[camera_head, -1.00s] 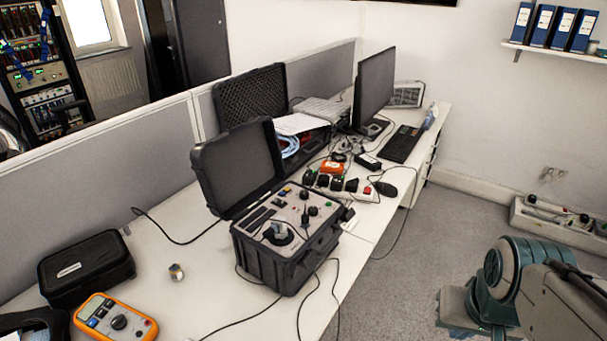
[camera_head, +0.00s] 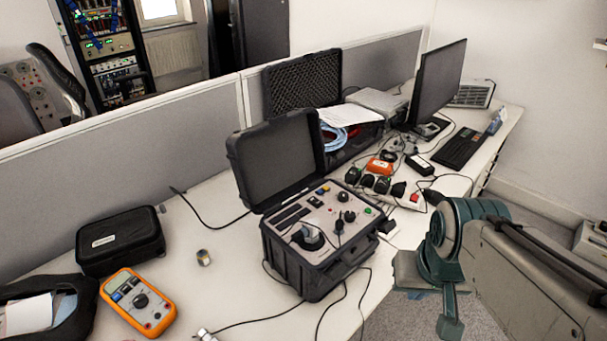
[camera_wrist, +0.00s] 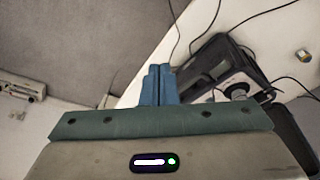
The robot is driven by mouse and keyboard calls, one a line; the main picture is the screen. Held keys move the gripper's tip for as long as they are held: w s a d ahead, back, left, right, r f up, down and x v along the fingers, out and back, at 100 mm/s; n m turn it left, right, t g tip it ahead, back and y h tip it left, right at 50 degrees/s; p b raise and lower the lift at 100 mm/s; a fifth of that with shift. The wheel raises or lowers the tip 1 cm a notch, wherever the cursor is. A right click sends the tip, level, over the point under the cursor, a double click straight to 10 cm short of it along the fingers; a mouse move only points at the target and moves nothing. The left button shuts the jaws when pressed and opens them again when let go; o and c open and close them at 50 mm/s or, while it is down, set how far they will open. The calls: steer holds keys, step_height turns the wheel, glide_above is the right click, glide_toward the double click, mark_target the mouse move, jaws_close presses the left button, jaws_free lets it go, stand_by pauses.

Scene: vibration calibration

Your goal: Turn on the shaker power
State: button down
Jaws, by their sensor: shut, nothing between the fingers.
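The shaker is an open black case (camera_head: 285,265) on the white desk. Its grey top panel (camera_head: 325,207) carries knobs, coloured buttons and a round black mount; a green button (camera_head: 368,210) sits at its right side. The power switch cannot be told apart for certain. In the wrist view the case (camera_wrist: 205,58) lies beyond and to the right of my gripper (camera_wrist: 159,68). My gripper's blue fingers are together and empty, apart from the case. In the head view my arm stands right of the case, off the desk's front edge, and mostly hides the fingers.
A power strip with plugs and a red switch (camera_head: 415,198) lies behind the case. An orange multimeter (camera_head: 138,302) and a black pouch (camera_head: 120,240) lie to the left. A monitor (camera_head: 440,82) stands at the back. Cables hang over the front edge.

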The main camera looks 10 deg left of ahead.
steer(key=shift+s+d, duration=0.1)
steer(key=w+a+r+n+g+p, duration=0.1)
steer(key=w+a+r+n, duration=0.2)
steer(key=w, duration=0.4)
steer(key=w+a+r+n+p, duration=0.2)
steer(key=w+r+n, duration=0.1)
steer(key=w+n, duration=0.35)
steer(key=w+a+r+n+g+p, duration=0.1)
steer(key=w+a+r+n, duration=0.2)
steer(key=w, duration=0.4)
steer(key=n+g+h+p, duration=0.1)
steer(key=n+g+p, duration=0.15)
steer(key=n, duration=1.25)
glide_above(319, 203)
steer(key=w+a, duration=0.2)
steer(key=shift+t, duration=0.25)
steer(key=f, duration=0.5)
steer(key=shift+s+d+p, duration=0.2)
steer(key=shift+p, duration=0.1)
steer(key=f+p, duration=0.1)
steer(key=f, duration=0.3)
steer(key=d+f, duration=0.1)
steer(key=f, duration=0.4)
steer(key=s+f+p, duration=0.1)
steer(key=f, duration=0.3)
steer(key=shift+s+d+f+p, duration=0.1)
steer(key=shift+d+f+p, duration=0.05)
steer(key=shift+f+p, duration=0.25)
